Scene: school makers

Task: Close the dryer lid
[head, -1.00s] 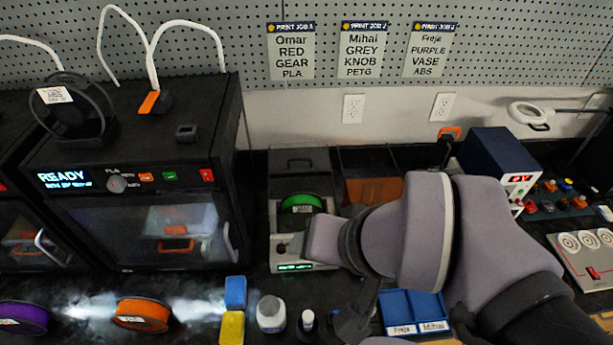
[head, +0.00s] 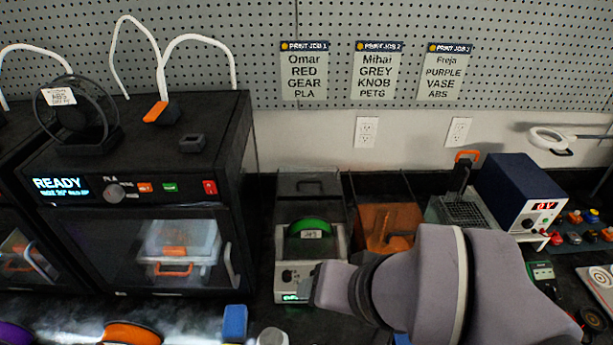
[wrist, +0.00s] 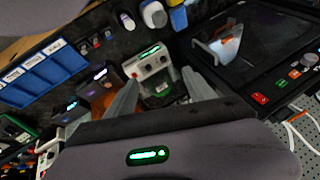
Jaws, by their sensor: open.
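The dryer (head: 297,275) is a light grey box with a lit green display and a green spool (head: 313,229) inside. Its dark lid (head: 309,184) with a handle stands raised at the back, so the dryer is open. My arm covers its lower right corner in the head view. The gripper is open and empty. The head view does not show the fingers clearly, and contact with the dryer cannot be told.
An open unit with an orange inside (head: 387,228) stands right of the dryer. A black printer (head: 140,225) reading READY stands left, with a gap between. A blue power supply (head: 520,190) is at right. A blue tray (wrist: 40,75) and bottles (wrist: 154,15) show in the wrist view.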

